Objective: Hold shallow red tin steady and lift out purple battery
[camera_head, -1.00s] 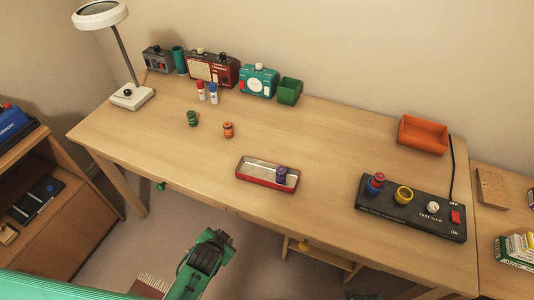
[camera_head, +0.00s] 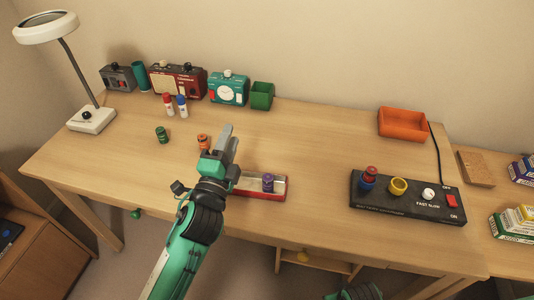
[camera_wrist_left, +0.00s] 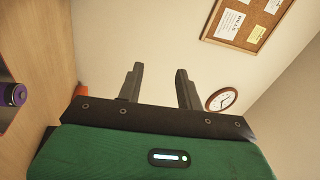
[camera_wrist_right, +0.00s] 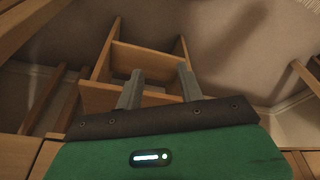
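The shallow red tin (camera_head: 262,195) lies near the front edge of the desk, its left part hidden behind my left arm. The purple battery (camera_head: 268,183) stands upright in the right part of the tin. It also shows at the left edge of the left wrist view (camera_wrist_left: 14,95). My left gripper (camera_head: 230,140) is above the desk, left of the battery and beyond the tin; its fingers are apart and empty in the left wrist view (camera_wrist_left: 158,72). My right gripper (camera_wrist_right: 158,78) is open and empty, below the desk top in front of its wooden frame.
A black control box (camera_head: 405,199) with knobs, a red-and-blue battery and a yellow ring sits right of the tin. An orange tray (camera_head: 402,125) is behind it. An orange battery (camera_head: 203,142) and green battery (camera_head: 162,134) stand left. The desk's centre is clear.

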